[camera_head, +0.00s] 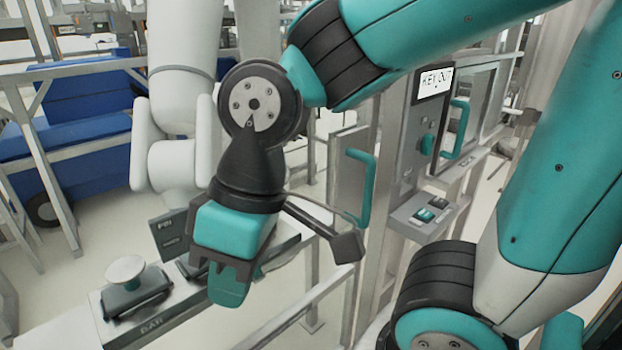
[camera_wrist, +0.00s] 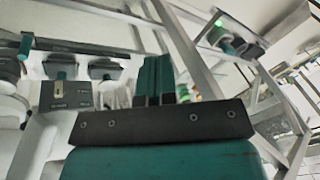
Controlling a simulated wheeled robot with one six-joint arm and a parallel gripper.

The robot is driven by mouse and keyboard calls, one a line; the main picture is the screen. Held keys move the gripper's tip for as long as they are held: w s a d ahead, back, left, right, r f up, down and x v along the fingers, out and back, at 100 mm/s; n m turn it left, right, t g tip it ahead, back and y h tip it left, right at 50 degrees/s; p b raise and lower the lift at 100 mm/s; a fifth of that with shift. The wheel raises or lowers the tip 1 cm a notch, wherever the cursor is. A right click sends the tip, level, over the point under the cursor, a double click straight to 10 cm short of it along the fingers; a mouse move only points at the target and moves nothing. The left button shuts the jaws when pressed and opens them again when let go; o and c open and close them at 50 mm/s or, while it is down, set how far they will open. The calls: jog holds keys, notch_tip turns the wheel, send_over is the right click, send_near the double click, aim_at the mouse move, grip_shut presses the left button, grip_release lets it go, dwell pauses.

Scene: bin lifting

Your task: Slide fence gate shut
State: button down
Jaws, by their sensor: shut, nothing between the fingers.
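The fence has grey metal frames with teal handles. One handle (camera_head: 362,185) is on a grey panel (camera_head: 348,165) right of my gripper in the head view. A second handle (camera_head: 459,130) is on a framed clear panel (camera_head: 482,100) further right. A grey lock post (camera_head: 410,140) with a "KEY OUT" sign (camera_head: 436,81) and a teal knob stands between them. I cannot tell which panel is the gate. My gripper (camera_head: 229,287) points down, shut and empty, left of both handles and apart from them. Its fingers (camera_wrist: 155,80) are together in the wrist view.
A white robot arm (camera_head: 180,120) stands behind my gripper. Blue bins (camera_head: 90,150) are at the back left.

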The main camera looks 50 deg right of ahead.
jog(key=w+d+f+m+t+h+b, duration=0.1)
jog(key=w+d+f+t+h+b, duration=0.1)
jog(key=w+d+b, duration=0.55)
jog(key=w+d+f+m+t+h+b, duration=0.1)
jog(key=w+d+f+t+h+b, duration=0.15)
jog(key=w+d+b, duration=0.55)
jog(key=m+h+b, duration=0.5)
jog(key=b, duration=1.4)
send_near(369, 177)
jog(key=s+a, duration=0.2)
jog(key=a, duration=0.4)
jog(key=shift+t, duration=0.35)
jog(key=w+d+f+b, duration=0.1)
jog(key=d+f, duration=0.1)
jog(key=w+d+f+b, duration=0.1)
jog(key=w+d+f, duration=0.1)
jog(key=w+d+f+b, duration=0.1)
jog(key=d+f, duration=0.2)
jog(key=shift+w, duration=0.25)
jog(key=shift+w+d, duration=0.1)
jog(key=shift+d, duration=0.5)
